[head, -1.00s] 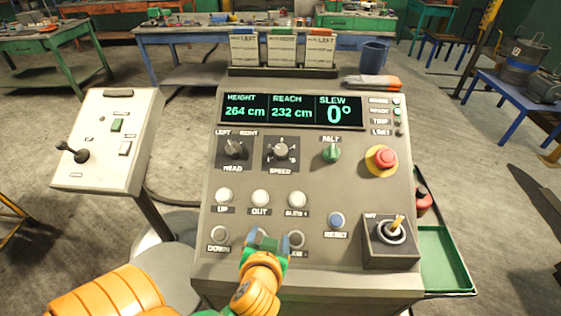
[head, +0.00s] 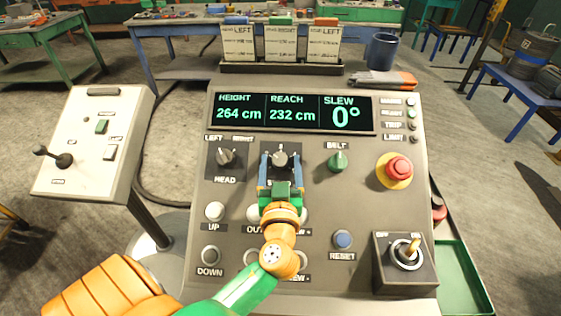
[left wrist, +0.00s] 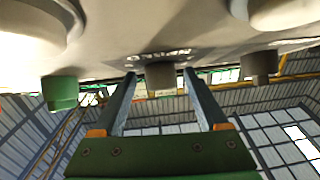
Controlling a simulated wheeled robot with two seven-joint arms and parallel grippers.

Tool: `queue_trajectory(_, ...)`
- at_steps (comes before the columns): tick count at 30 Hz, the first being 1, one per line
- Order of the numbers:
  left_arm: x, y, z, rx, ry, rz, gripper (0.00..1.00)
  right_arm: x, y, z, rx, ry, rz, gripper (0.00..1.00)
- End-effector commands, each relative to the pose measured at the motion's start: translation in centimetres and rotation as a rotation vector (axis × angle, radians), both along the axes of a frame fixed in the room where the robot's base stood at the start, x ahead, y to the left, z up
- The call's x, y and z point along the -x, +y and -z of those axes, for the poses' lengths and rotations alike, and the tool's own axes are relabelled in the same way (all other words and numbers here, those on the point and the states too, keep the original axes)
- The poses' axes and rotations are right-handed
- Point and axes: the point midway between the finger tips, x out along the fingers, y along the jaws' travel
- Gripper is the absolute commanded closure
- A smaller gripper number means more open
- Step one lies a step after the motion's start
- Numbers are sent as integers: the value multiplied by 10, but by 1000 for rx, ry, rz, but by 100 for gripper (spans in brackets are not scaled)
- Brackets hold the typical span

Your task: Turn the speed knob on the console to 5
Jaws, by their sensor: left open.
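The speed knob (head: 280,158) is a dark round knob on a black plate in the upper middle of the grey console (head: 320,205). Its pale pointer looks roughly upward; the dial numbers are too small or covered to read. My left gripper (head: 280,168) is open, with one finger on each side of the speed knob. In the left wrist view the speed knob (left wrist: 160,75) sits between the two fingertips (left wrist: 160,76), with a gap on both sides. I cannot see my right gripper.
The head knob (head: 226,157) is left of the speed knob, the green belt knob (head: 338,161) right. The display (head: 290,112) reads height 264 cm, reach 232 cm, slew 0°.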

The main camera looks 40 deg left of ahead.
Motion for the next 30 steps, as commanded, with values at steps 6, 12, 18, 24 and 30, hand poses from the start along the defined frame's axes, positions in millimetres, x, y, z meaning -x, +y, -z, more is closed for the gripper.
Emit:
queue_trajectory(6,0,0,1,1,1,0,67,-1,0,0,1,-2,0,100)
queue_trajectory(12,0,0,1,0,1,0,100,-2,0,0,0,-3,0,100)
queue_trajectory(18,1,1,1,-10,10,21,100,-2,0,0,0,-3,-1,100)
queue_trajectory(24,2,3,1,-57,39,105,100,-2,0,-3,0,-4,-1,100)
queue_trajectory(30,3,5,-2,-134,86,251,100,-2,0,-13,0,-4,-1,100)
